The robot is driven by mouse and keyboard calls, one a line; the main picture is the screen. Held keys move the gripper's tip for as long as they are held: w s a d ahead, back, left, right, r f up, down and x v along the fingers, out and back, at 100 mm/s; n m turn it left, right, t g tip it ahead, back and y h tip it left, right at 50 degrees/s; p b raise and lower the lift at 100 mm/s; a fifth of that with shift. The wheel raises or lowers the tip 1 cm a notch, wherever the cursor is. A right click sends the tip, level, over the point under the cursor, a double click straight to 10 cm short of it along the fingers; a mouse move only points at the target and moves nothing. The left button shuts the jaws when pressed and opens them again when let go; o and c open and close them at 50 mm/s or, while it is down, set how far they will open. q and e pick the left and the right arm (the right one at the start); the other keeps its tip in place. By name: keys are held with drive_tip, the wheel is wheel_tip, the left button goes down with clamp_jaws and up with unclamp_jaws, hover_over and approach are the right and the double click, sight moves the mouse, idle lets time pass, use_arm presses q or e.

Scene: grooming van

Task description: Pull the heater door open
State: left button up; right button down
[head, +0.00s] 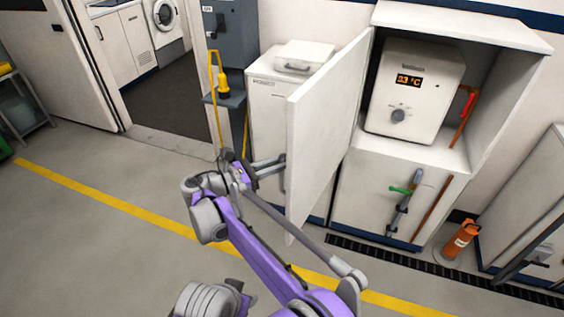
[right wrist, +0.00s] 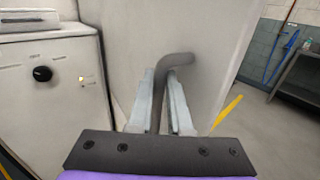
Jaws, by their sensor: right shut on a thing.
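The heater (head: 415,85) is a white box with a lit orange display and a dark knob, standing in a white cabinet. The white door (head: 322,130) of that cabinet stands wide open, swung out to the left, and the heater front is uncovered. My right gripper (head: 270,163) is at the door's outer face. In the right wrist view its two fingers are shut on the bent grey door handle (right wrist: 178,61), with the door panel (right wrist: 150,35) behind it. In the head view the handle is mostly hidden by the gripper and door. My left gripper is not seen.
A white unit (head: 280,85) stands behind the open door, close to my right gripper. An orange cylinder (head: 461,239) stands on the floor at right. A black floor grate (head: 440,266) runs before the cabinet. The floor at left is clear (head: 90,240).

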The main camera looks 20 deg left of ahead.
idle(0.3)
drive_tip(key=c, duration=0.8)
unclamp_jaws()
drive_tip(key=shift+c, duration=0.2)
